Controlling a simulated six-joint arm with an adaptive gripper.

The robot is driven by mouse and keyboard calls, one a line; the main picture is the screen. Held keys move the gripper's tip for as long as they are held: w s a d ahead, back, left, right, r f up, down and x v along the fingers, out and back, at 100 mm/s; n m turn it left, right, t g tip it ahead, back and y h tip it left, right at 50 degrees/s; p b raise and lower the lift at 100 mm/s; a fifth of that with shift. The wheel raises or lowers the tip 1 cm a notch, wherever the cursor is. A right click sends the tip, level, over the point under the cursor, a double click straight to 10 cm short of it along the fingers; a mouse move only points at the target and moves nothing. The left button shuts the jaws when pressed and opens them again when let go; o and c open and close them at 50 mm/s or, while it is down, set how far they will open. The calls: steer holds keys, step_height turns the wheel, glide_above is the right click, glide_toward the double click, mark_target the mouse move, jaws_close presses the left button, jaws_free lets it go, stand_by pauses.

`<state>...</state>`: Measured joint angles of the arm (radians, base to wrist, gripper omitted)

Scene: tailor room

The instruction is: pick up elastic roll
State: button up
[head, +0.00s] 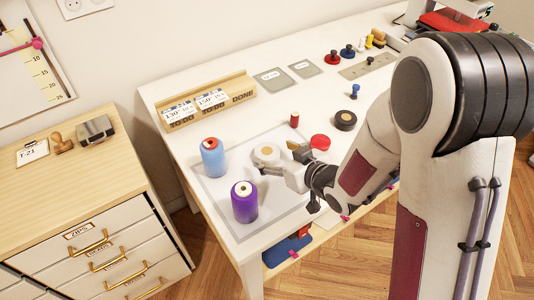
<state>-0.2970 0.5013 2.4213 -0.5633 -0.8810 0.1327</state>
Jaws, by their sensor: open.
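A flat white roll with a beige centre (266,153), which looks like the elastic roll, lies on the white table inside a thin grey outline. My gripper (279,161) is open just beside it on the right and front, with its fingers reaching towards it. The gripper hides part of the roll's near right side. I cannot tell whether a finger touches the roll. A dark roll with a tan centre (345,120) lies farther back to the right, apart from my gripper.
A purple thread cone (244,202) and a blue one (213,157) stand left of the gripper. A red spool (294,120) and red disc (320,142) lie behind it. A wooden card rack (208,103) stands at the back left. The table's front edge is close.

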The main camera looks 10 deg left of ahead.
mark_target(268, 152)
steer(key=shift+x, duration=2.6)
steer(key=shift+s+d+f, duration=0.1)
steer(key=shift+f, duration=0.1)
steer(key=shift+c, duration=0.4)
steer(key=c, duration=1.2)
